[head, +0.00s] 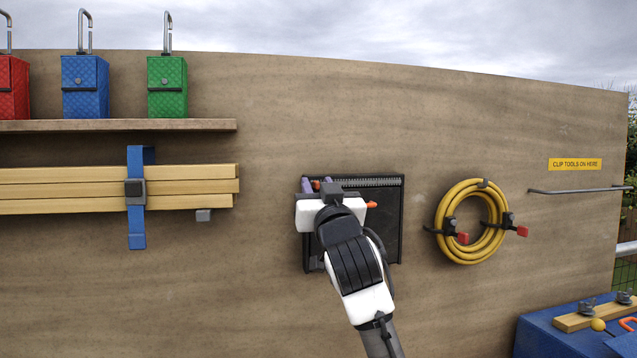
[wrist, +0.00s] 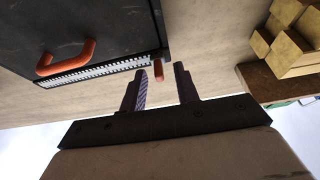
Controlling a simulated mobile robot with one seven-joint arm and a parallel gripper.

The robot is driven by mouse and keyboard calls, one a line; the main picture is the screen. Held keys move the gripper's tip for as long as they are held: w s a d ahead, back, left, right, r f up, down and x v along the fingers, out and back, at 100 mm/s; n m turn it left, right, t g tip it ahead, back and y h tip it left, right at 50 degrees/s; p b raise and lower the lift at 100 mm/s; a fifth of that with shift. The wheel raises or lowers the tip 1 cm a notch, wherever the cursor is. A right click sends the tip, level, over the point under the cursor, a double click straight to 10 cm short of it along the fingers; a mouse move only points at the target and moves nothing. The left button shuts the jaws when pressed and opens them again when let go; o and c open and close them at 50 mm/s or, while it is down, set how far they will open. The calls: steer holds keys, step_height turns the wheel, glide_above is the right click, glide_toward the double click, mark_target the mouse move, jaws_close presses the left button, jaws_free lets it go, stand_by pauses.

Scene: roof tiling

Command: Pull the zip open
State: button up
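A black pouch (head: 389,232) hangs on the wooden wall, partly hidden behind my arm in the head view. Its pale-toothed zip (head: 378,182) runs along the top edge; the teeth also show in the wrist view (wrist: 95,71). An orange zip pull (wrist: 158,70) sits at one end of the zip, the left end in the head view. My gripper (wrist: 161,71) is open, with one finger on each side of the pull in the wrist view. I cannot tell whether either finger touches it. An orange handle (wrist: 66,58) is on the pouch front.
A yellow hose coil (head: 464,222) hangs right of the pouch. Strapped timber (head: 70,190) is fixed to the left, under a shelf (head: 120,126) with padlock-like boxes. A blue table (head: 560,336) stands at lower right. The wall around the pouch is mostly bare.

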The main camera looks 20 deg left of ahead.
mark_target(397, 175)
steer(key=shift+w+a, duration=0.1)
steer(key=shift+c, duration=0.4)
jaws_close()
steer(key=w+d+p, duration=0.1)
steer(key=w+d, duration=0.2)
steer(key=d, duration=0.2)
steer(key=w+d+p, duration=0.1)
steer(key=w+d, duration=0.2)
steer(key=d, duration=0.2)
steer(key=w+d+p, duration=0.1)
steer(key=w+d, duration=0.3)
steer(key=d, duration=0.1)
steer(key=shift+w+d, duration=0.1)
steer(key=shift+d, duration=0.05)
